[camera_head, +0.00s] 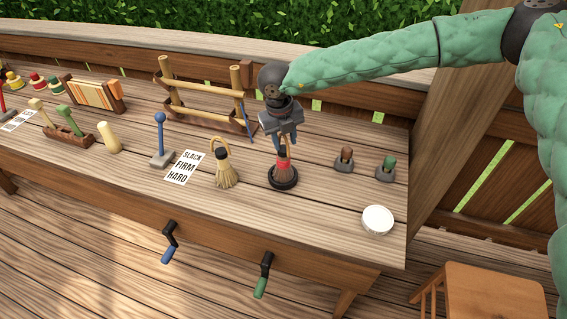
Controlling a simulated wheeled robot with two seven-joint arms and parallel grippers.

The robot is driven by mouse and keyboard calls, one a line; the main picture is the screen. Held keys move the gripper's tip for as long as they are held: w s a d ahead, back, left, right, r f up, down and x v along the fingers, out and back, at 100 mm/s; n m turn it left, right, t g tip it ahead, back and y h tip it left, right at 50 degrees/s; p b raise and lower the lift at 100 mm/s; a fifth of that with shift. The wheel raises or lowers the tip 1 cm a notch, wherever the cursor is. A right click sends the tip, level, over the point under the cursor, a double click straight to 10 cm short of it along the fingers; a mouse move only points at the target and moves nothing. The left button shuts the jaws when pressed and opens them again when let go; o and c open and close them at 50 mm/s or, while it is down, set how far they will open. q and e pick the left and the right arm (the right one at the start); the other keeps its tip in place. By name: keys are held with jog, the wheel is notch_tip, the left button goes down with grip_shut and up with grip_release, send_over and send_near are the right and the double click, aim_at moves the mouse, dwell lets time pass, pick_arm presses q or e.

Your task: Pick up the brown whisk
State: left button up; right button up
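A brown whisk (283,173) with a red band stands upright on a round dark base on the table. My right gripper (284,147) points down over it, with its fingers at the top of the whisk. The fingers hide part of the whisk's upper end, and I cannot tell whether they are closed on it. A straw-coloured whisk (225,174) with a looped handle stands to its left, apart from the gripper. My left gripper is not in view.
A white round lid (378,219) and two small knobs, brown (344,159) and green (386,167), are to the right. A blue-knobbed lever (161,142) and a printed card (184,167) are to the left. A wooden rack (205,108) stands behind. Two cranks hang at the table's front.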

jog(key=shift+f, duration=0.1)
grip_shut()
dwell(1.4)
